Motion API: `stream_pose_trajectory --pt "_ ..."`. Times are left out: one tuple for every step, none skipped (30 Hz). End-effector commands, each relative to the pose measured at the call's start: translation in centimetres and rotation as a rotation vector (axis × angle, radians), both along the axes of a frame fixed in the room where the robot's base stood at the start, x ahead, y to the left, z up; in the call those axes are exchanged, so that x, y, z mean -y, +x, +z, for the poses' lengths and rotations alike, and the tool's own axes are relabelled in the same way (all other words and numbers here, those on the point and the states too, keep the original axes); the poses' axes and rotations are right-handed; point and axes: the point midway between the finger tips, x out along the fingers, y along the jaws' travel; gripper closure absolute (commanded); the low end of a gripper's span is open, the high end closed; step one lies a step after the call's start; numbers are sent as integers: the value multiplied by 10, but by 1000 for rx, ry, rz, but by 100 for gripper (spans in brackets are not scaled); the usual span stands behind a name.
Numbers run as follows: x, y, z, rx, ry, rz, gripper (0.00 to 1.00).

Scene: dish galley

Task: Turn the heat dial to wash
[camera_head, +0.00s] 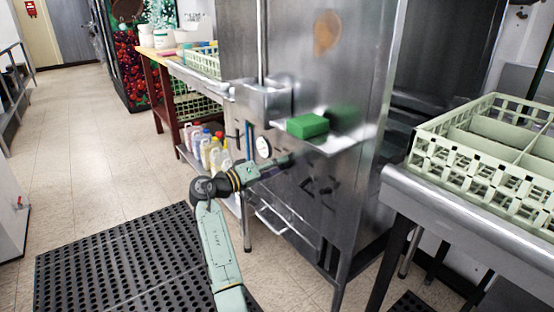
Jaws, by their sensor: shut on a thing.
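The steel dish machine (345,75) stands in the middle of the head view. My arm reaches from the bottom to its front panel. My gripper (288,161) is dark and small in this view, with its fingertips at the panel below the green block. It is shut on what appears to be the heat dial, which the gripper hides. The dial's marks and setting cannot be read. A round white gauge (263,147) shows on the panel just left of my gripper.
A green block (307,125) lies on a steel ledge just above my gripper. A pale green rack (470,165) stands on the counter at right. Several bottles (210,150) stand on a low shelf at left. A black mat (120,260) covers the floor in front.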

Motion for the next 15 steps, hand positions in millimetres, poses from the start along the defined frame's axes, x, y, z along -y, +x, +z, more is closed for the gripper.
stream_pose_trajectory --pt "0 0 2 -23 -16 0 94" --pt "0 0 2 -35 -25 0 94" --pt "0 0 2 -50 -36 0 94" --pt "0 0 1 -60 -43 0 94" --pt "0 0 1 -70 -51 0 94" --pt "0 0 1 -81 -59 0 94" --pt "0 0 1 -87 -63 0 94" --pt "0 0 1 -94 -68 0 94" --pt "0 0 1 -102 -74 0 94" --pt "0 0 0 -108 -78 0 94" --pt "0 0 0 -111 -81 0 94" --pt "0 0 0 -115 -83 0 94" --pt "0 0 0 -117 -85 0 94" --pt "0 0 0 -120 -87 0 94" --pt "0 0 0 -122 -89 0 94"
